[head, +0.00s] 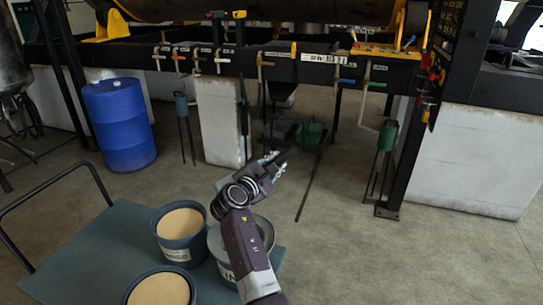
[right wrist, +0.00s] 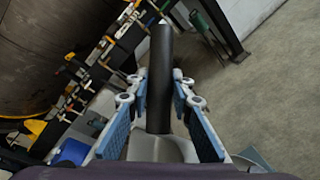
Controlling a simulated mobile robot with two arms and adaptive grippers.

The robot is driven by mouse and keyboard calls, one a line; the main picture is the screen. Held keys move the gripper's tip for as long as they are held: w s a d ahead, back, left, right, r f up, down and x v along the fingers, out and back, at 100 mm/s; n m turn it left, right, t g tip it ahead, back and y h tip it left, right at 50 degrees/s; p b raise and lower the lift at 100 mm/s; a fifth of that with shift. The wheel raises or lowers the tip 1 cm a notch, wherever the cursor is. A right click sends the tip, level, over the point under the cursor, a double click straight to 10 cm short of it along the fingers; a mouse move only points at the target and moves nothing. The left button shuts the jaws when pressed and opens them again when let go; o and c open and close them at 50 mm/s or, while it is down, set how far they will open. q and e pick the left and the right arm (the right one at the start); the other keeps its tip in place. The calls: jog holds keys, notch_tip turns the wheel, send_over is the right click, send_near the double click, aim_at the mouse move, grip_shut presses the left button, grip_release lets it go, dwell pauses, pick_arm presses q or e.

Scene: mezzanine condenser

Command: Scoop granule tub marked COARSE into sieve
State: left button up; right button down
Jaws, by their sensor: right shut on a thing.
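My right gripper (head: 270,168) is raised above and beyond the cart. In the right wrist view its blue finger pads (right wrist: 160,112) are on both sides of a dark cylindrical handle (right wrist: 160,72), with a grey metal part, likely the scoop (right wrist: 172,150), below it. Two blue-grey tubs hold tan granules: one (head: 181,246) at the back and one (head: 160,275) at the front, cut by the frame edge. Their labels are too small or hidden to read. A grey round vessel (head: 262,228), partly behind my right arm, carries a label beginning "IN"; whether it is the sieve is unclear. My left gripper is not in view.
The tubs stand on a flat blue-grey cart (head: 85,262) with a black tube handle (head: 50,180). A blue drum (head: 120,125) stands behind at left. A dark frame with valves (head: 310,72) spans the back. The floor (head: 400,255) at right is clear.

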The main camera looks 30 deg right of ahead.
jog(key=shift+s+d+f+m+g+y+p, duration=0.15)
jog(key=shift+d+f+m+y+p, duration=0.2)
jog(key=shift+d+f+y, duration=0.35)
jog(key=shift+d+f+m+g+y+p, duration=0.1)
jog(key=shift+d+f+m+y+p, duration=0.25)
jog(key=shift+f, duration=0.6)
jog(key=shift+s+d+f+m+g+y+p, duration=0.1)
jog(key=shift+d+f+m+g+y+p, duration=0.05)
jog(key=shift+d+f+m+y, duration=0.55)
jog(key=shift+a+f+h, duration=0.1)
jog(key=shift+f+h, duration=0.05)
jog(key=shift+h, duration=0.1)
jog(key=s+d+f+n+t+y+b, duration=0.1)
jog(key=s+d+f+n+t+y, duration=0.25)
jog(key=s+f, duration=0.25)
jog(key=s+a+r+n+g+y+b, duration=0.1)
jog(key=s+a+r+n+y, duration=0.3)
jog(key=s+a+n+y, duration=0.4)
jog(key=s+a+r+n+g+y, duration=0.3)
jog(key=s+a+n+y, duration=0.6)
jog(key=s+a, duration=0.5)
jog(key=a+r+n, duration=0.1)
jog(key=a, duration=0.4)
jog(key=shift+a+r+b, duration=0.25)
jog(key=shift+r+b, duration=0.1)
jog(key=shift+b, duration=0.05)
jog(key=shift+y, duration=0.25)
